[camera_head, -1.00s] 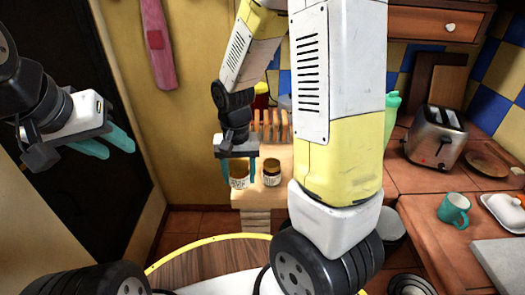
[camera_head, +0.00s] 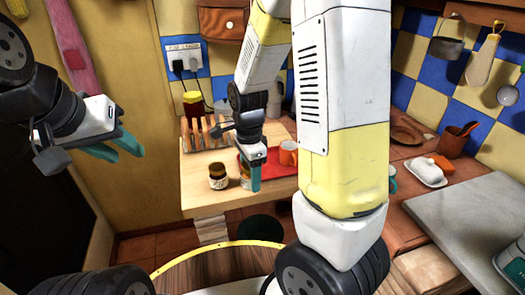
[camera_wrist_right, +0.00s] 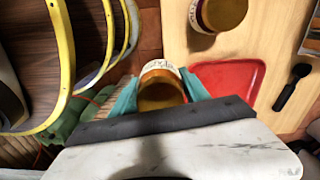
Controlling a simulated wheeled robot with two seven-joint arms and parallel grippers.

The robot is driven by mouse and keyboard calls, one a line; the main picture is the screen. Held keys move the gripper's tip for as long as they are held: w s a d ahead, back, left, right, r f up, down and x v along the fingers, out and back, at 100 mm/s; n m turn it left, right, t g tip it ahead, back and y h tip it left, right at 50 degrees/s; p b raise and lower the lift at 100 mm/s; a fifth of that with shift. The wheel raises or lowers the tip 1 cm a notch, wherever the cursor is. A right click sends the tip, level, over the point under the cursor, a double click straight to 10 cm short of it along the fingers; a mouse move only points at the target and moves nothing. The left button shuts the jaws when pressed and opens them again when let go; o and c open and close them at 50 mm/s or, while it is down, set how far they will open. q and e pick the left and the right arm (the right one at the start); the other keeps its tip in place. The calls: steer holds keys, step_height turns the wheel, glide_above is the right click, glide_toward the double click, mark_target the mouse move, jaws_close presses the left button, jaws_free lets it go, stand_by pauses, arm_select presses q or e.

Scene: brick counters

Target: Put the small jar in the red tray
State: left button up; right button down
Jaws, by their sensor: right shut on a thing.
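My right gripper (camera_head: 250,178) is shut on a small jar (camera_head: 245,172) with a dark amber body and pale label. In the right wrist view, the jar (camera_wrist_right: 160,88) sits between the teal fingers (camera_wrist_right: 160,92), by the counter's edge. The red tray (camera_head: 258,156) lies on the wooden counter just behind the gripper, partly hidden by it; in the wrist view the tray (camera_wrist_right: 235,75) is right of the held jar. A similar jar (camera_head: 218,177) with a dark lid stands to the left of the gripper. My left gripper (camera_head: 115,148) is open and empty, off at the left.
An orange mug (camera_head: 288,153) stands at the tray's right side. A wooden rack (camera_head: 207,132) and a red jar with a yellow lid (camera_head: 193,103) are behind. A black spoon (camera_wrist_right: 292,86) lies beyond the tray. A butter dish (camera_head: 428,172) is at right.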

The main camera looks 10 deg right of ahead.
steer(key=w+d, duration=0.1)
steer(key=w, duration=0.3)
steer(key=w+d, duration=0.1)
steer(key=w, duration=0.3)
steer(key=w+d+f, duration=0.1)
steer(key=w+d, duration=0.1)
steer(key=w, duration=0.2)
steer(key=shift+w+f, duration=0.1)
steer(key=shift+w, duration=0.15)
steer(key=shift+w+d+f, duration=0.1)
steer(key=shift+w+f, duration=0.05)
steer(key=shift+f, duration=0.75)
steer(key=shift+w+d+f, duration=0.1)
steer(key=shift+w+f, duration=0.05)
steer(key=shift+f, duration=0.75)
steer(key=shift+f, duration=0.1)
steer(key=c, duration=0.6)
jaws_free()
steer(key=shift+o, duration=0.2)
